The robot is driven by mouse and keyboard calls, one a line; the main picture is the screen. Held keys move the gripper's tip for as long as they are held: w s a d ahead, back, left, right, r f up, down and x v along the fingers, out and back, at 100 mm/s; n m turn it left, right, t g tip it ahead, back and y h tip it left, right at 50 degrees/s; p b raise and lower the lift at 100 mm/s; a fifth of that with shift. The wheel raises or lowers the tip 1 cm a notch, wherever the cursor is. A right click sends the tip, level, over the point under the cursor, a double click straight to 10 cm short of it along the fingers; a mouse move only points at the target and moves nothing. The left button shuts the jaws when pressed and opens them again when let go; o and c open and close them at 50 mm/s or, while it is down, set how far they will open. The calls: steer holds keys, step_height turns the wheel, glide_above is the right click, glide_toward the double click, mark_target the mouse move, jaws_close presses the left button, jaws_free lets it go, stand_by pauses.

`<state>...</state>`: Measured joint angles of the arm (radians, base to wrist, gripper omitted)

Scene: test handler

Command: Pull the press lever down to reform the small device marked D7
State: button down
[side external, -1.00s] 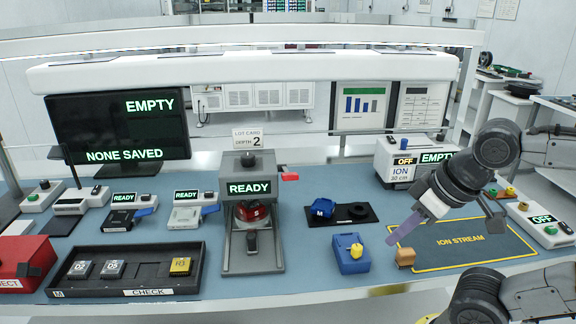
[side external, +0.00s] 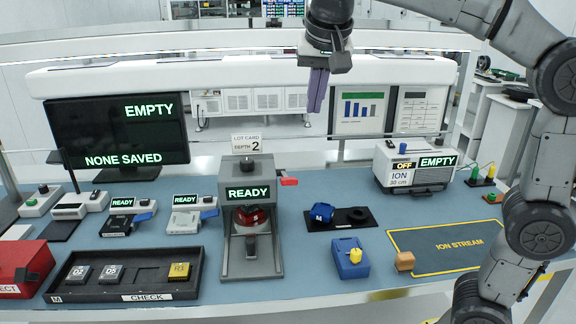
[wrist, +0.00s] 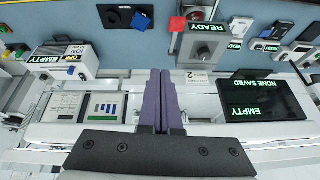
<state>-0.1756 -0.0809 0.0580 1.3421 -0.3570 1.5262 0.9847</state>
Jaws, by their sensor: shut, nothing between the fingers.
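The grey press (side external: 250,190) stands mid-bench with a lit READY sign. Its red lever (side external: 289,182) sticks out from its right side, near the top. A red round part (side external: 252,218) sits inside the press; its marking is too small to read. No device marked D7 can be made out. My gripper (side external: 317,95) is shut and empty, high above the bench, up and to the right of the press. In the wrist view my shut purple fingers (wrist: 160,85) show below the upside-down press (wrist: 205,45) and its red lever (wrist: 177,23).
A black CHECK tray (side external: 190,287) holds grey devices D2 and D5 and a yellow one. A blue box (side external: 349,262) with a yellow knob and a tan block (side external: 405,261) lie right of the press. A black plate (side external: 371,221) carries a blue part. A monitor (side external: 118,130) stands behind.

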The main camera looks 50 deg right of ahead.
steer(key=shift+n, duration=0.4)
steer(key=w, duration=0.1)
steer(key=w+a+f, duration=0.2)
steer(key=w, duration=0.1)
steer(key=shift+a+f, duration=0.1)
steer(key=shift+a, duration=0.1)
glide_above(288, 179)
steer(key=f, duration=0.5)
steer(key=d+f, duration=0.1)
steer(key=f, duration=0.2)
steer(key=shift+w+f, duration=0.2)
steer(key=shift+w, duration=0.15)
steer(key=f, duration=0.3)
steer(key=shift+s+a+f, duration=0.15)
steer(key=shift+s+a, duration=0.05)
steer(key=shift+a, duration=0.05)
steer(key=shift+s+a+f, duration=0.15)
steer(key=shift+a+f, duration=0.05)
steer(key=shift+f, duration=0.35)
steer(key=shift+f, duration=0.1)
